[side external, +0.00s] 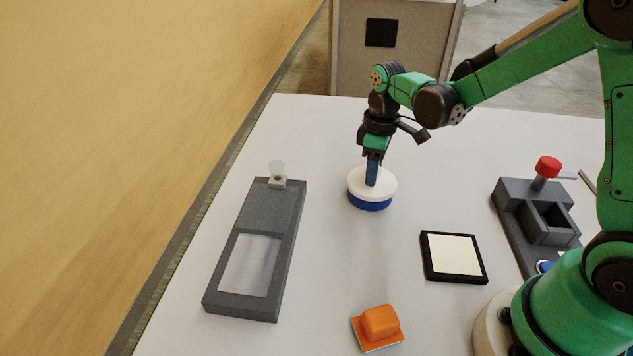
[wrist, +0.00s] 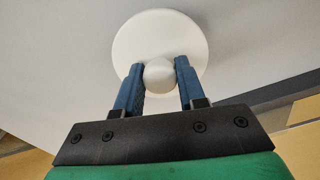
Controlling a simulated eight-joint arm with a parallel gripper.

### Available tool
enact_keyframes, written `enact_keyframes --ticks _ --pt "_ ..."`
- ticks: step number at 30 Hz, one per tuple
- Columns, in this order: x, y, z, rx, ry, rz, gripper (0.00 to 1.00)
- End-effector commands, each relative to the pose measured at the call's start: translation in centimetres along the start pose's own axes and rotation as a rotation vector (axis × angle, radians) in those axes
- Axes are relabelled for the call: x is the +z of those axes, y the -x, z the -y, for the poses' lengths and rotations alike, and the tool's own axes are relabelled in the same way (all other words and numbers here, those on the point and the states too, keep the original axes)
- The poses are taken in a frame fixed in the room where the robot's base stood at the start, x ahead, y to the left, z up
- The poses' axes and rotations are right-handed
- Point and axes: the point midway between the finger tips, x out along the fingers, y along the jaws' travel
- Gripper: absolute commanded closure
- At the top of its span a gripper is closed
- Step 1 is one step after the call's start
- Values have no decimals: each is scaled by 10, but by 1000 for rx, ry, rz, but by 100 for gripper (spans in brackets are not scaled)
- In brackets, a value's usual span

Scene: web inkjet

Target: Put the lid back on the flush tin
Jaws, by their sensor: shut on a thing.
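The white round lid (side external: 385,185) lies level on top of the short blue tin (side external: 371,205) near the middle of the table. The lid's rim lines up closely with the tin; whether it is fully seated I cannot tell. My gripper (side external: 372,179) points straight down, its blue fingers at the lid's centre. In the wrist view my gripper (wrist: 159,67) is shut on the round white knob (wrist: 160,76) of the lid (wrist: 158,35), one finger on each side. The tin is hidden under the lid there.
A grey frame with a rectangular opening (side external: 291,235) lies left. A black-edged cream pad (side external: 455,256) lies front right, an orange block (side external: 380,322) at the front. A dark grey fixture with a red knob (side external: 548,166) stands right. The table (side external: 320,140) around the tin is clear.

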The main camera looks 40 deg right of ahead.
Motion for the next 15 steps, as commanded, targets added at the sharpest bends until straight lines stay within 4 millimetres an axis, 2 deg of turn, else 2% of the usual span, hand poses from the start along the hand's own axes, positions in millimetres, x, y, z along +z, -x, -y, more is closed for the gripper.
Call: enact_keyframes --ticks 14,15 --pt "0 0 0 0 0 0 100" --pt "0 0 0 0 0 0 62"
